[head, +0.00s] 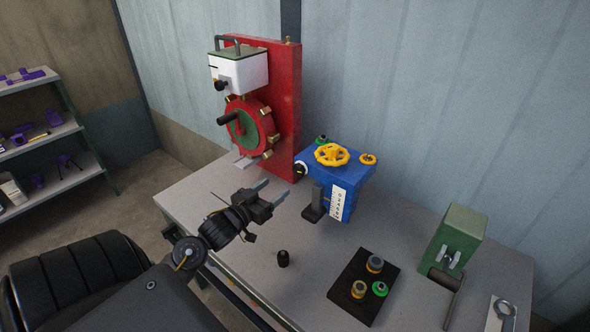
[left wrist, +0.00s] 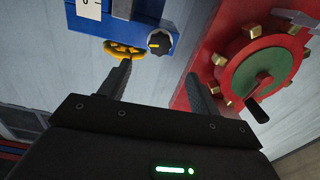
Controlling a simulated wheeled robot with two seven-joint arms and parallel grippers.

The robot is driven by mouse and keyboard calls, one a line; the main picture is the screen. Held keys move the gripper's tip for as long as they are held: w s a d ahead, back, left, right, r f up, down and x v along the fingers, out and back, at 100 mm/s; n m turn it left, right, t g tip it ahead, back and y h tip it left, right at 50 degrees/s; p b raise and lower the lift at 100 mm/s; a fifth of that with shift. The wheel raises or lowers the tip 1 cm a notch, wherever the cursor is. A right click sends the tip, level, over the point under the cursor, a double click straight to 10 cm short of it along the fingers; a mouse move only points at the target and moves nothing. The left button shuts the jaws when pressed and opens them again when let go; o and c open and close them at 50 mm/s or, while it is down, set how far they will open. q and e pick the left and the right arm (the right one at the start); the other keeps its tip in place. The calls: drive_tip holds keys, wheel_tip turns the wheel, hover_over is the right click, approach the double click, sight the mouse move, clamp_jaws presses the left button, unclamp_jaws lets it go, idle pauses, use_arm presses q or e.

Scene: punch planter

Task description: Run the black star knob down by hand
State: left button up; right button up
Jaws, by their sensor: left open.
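A small black knob (head: 221,85) sits on the front of the white box (head: 240,70) high on the red panel. A black scalloped dial knob with a yellow mark (left wrist: 160,42) shows on the blue box (left wrist: 118,22) in the left wrist view; I cannot tell which is the star knob. The blue box also shows in the head view (head: 318,170). My left gripper (head: 272,194) is open and empty above the table, in front of the blue box and red panel. Its spread fingers (left wrist: 160,72) also show in the left wrist view. My right gripper is out of view.
The red panel (head: 287,110) carries a red-green wheel (head: 248,124) with a black crank handle. A yellow handwheel (head: 332,154) tops the blue box.

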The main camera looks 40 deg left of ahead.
sight(297, 171)
use_arm(q)
drive_tip(key=w+p, duration=0.2)
drive_tip(key=w, duration=0.8)
drive_tip(key=shift+w, duration=0.5)
drive_tip(key=c, duration=1)
drive_tip(key=shift+m+p, duration=0.35)
drive_tip(key=shift+m, duration=1.55)
